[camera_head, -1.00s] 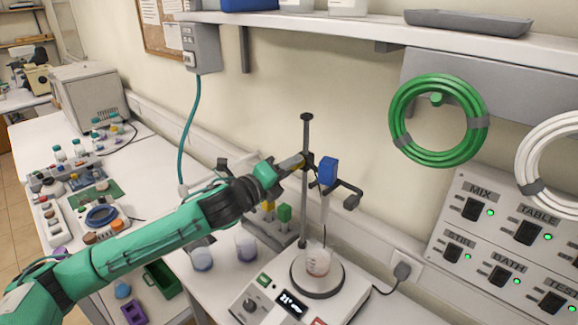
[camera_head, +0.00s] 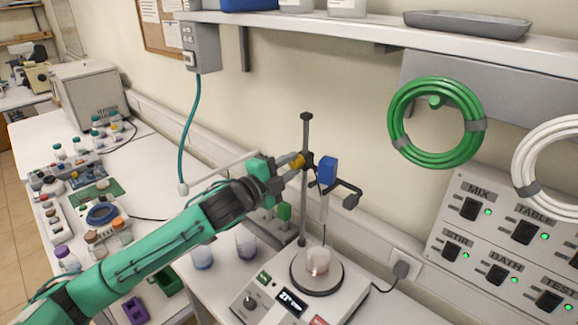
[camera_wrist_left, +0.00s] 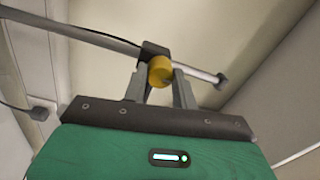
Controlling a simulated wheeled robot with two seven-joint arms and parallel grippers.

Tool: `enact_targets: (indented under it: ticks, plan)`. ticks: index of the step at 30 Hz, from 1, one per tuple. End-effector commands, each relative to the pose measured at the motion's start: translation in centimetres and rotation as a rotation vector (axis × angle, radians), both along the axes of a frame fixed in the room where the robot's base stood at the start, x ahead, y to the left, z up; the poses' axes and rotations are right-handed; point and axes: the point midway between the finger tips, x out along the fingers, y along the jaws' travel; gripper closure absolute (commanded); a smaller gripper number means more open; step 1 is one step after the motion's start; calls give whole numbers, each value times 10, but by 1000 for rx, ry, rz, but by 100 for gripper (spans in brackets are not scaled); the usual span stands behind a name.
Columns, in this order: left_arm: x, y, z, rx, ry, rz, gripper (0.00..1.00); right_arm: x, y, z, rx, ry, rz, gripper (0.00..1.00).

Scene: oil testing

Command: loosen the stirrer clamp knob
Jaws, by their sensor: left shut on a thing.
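The stirrer clamp knob is a yellow cylinder (camera_head: 297,160) on the left side of the black clamp (camera_head: 309,161) on the upright stand rod (camera_head: 305,205). My left gripper (camera_head: 288,165) reaches it from the left and is shut on it. In the left wrist view the yellow knob (camera_wrist_left: 160,70) sits between the two grey fingers (camera_wrist_left: 162,86), with the dark clamp block just behind it. My right gripper is not in view.
The beaker stands on the hotplate (camera_head: 316,278) below the clamp. The switch panel (camera_head: 500,240) and green hose coil (camera_head: 437,122) are at the right.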

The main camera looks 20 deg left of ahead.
Motion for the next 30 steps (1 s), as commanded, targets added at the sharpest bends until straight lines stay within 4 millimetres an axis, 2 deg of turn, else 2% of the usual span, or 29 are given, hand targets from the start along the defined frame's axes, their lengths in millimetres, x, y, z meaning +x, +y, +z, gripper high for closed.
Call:
enact_targets:
  ticks: [16,17,20,30]
  plan:
    - [0,1,1,-22,9,1,95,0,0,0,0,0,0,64]
    - [0,1,1,-22,9,1,68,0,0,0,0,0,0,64]
    - [0,1,0,-22,9,1,50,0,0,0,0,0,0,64]
    - [-3,1,-1,-21,9,0,50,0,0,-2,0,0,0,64]
